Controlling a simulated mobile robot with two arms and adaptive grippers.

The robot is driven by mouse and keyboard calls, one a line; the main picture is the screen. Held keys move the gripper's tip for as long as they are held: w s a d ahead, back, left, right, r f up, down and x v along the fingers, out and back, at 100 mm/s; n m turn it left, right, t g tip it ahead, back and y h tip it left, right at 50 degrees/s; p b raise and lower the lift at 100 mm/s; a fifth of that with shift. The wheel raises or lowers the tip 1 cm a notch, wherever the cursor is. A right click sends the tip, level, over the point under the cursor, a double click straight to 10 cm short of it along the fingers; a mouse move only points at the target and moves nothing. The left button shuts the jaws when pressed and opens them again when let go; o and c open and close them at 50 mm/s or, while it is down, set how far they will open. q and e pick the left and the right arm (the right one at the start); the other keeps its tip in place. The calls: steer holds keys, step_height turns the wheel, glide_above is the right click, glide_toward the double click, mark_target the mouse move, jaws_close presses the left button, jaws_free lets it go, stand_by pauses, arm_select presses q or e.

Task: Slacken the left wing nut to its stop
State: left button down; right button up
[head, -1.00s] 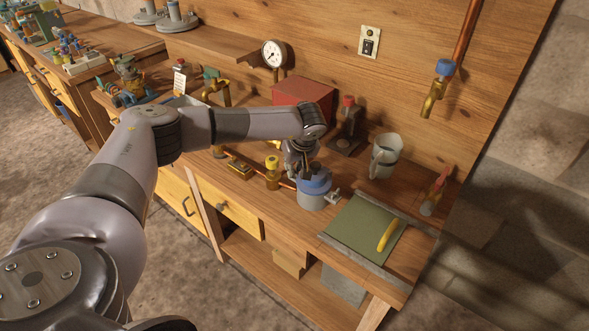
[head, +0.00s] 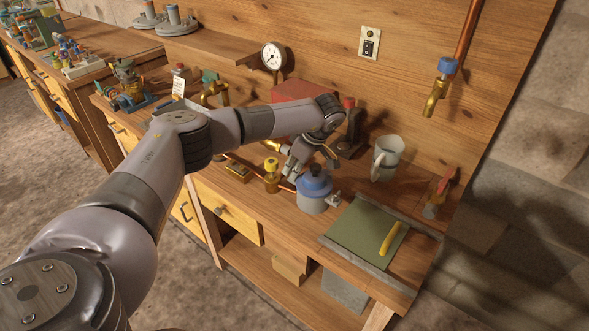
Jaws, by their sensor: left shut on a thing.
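The still pot (head: 311,203) is a small grey vessel with a blue lid (head: 315,183) and a dark knob on top. It stands upright on the wooden bench. A metal wing nut (head: 334,200) shows on its right side. My left gripper (head: 291,172) reaches down from the upper right, tilted, with its fingers at the left side of the lid. It is shut on the left wing nut, which the fingers hide. How far that nut is turned cannot be seen. My right gripper is out of view.
A brass valve with a yellow cap (head: 272,174) stands close left of the pot. A green mat (head: 362,236) with a yellow tool (head: 391,238) lies to the right. A grey mug (head: 386,158) and a red box (head: 300,91) stand behind.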

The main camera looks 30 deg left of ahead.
arm_select(q)
steer(key=shift+w+r, duration=0.1)
stand_by(0.3)
steer(key=c, duration=1.8)
jaws_free()
steer(key=v, duration=1.2)
